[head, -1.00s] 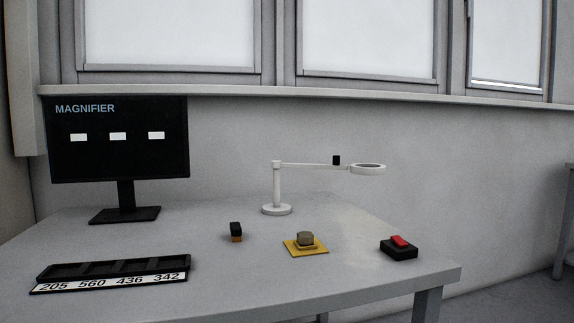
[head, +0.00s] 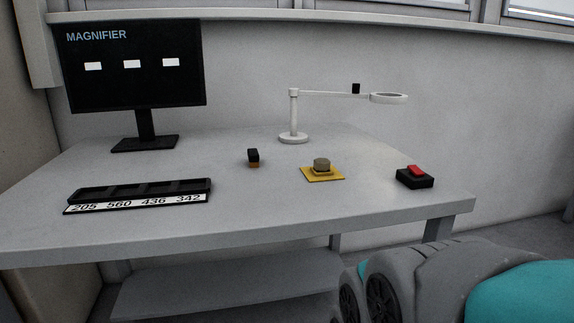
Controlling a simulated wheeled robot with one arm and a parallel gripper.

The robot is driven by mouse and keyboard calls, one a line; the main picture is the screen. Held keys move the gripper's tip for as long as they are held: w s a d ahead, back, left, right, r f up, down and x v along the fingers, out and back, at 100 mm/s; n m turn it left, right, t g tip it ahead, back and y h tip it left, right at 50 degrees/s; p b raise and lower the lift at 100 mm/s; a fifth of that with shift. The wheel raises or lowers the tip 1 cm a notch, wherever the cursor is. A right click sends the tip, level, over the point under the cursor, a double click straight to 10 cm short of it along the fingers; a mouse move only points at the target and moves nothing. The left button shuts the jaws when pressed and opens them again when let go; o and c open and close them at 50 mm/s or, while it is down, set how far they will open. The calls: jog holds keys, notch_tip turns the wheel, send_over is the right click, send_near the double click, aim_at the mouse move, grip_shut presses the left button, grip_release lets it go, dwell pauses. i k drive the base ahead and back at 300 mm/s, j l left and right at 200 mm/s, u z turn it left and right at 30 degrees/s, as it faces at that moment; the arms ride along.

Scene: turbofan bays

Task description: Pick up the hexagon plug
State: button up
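A short tan plug-like block (head: 321,164) stands on a yellow square plate (head: 322,175) towards the right of the table. It looks like the hexagon plug, though its facets are too small to make out clearly. A dark ring or base shows under it, on the plate. My gripper is not in view. Only grey and teal parts of my own arm show at the bottom right, below and in front of the table.
Bare tabletop lies in front of the plate.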

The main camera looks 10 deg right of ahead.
aim_at(320, 164)
jog(key=i+j+u, duration=0.2)
jog(key=u, duration=0.15)
jog(key=i+j+u, duration=0.2)
jog(key=j+u, duration=0.15)
jog(key=i+j+u, duration=0.2)
jog(key=u, duration=0.15)
